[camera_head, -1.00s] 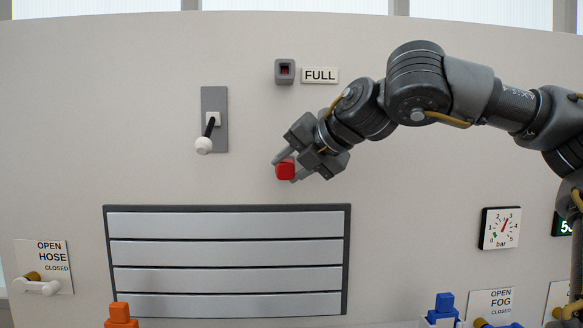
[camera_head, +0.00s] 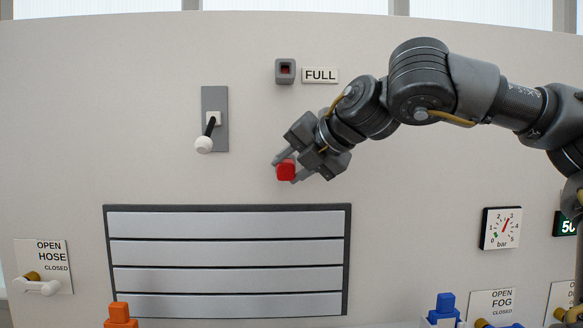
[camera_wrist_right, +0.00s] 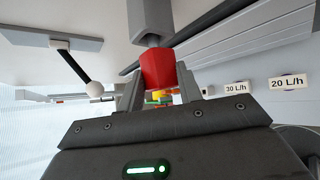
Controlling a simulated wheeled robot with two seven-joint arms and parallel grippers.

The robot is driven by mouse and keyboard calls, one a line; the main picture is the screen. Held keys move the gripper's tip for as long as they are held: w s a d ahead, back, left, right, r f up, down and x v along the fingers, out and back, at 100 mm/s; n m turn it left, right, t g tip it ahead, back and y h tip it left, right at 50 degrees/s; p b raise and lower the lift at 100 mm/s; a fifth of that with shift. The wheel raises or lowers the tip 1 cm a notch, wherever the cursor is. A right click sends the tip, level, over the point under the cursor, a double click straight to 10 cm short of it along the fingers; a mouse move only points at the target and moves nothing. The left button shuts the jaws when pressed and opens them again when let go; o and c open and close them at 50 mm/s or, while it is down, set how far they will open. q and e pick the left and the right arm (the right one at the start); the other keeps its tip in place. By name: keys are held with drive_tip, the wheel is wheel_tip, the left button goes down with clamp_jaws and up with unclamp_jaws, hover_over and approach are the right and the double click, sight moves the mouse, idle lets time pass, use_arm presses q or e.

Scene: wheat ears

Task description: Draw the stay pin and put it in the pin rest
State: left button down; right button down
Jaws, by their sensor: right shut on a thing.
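My right gripper (camera_head: 300,170) reaches in from the right and is shut on a red block-shaped head (camera_head: 286,171), which looks like the stay pin's head. It is in front of the pale wall panel, just above the slatted shutter. In the right wrist view the red head (camera_wrist_right: 158,69) sits between the fingertips, with a grey square shaft or block (camera_wrist_right: 150,18) directly beyond it. I cannot tell whether the pin is seated in something or free. I cannot identify the pin rest for certain. My left gripper is not in view.
The slatted shutter (camera_head: 228,252) lies below the gripper. A white-knobbed lever (camera_head: 204,144) is to the left, and a small grey socket (camera_head: 285,70) beside a FULL label is above. A pressure gauge (camera_head: 501,228), orange block (camera_head: 119,312) and blue block (camera_head: 445,303) stand lower.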

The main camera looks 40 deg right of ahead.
drive_tip(key=shift+s+a+f+b, duration=0.15)
drive_tip(key=shift+s+a+b, duration=0.25)
drive_tip(key=shift+s, duration=0.15)
drive_tip(key=shift+s+a+r+b, duration=0.1)
drive_tip(key=shift+s+a+b, duration=0.45)
drive_tip(key=shift+s+a, duration=0.45)
drive_tip(key=shift+s+a+r+b, duration=0.1)
drive_tip(key=shift+s+a+b, duration=0.5)
drive_tip(key=shift+s, duration=0.55)
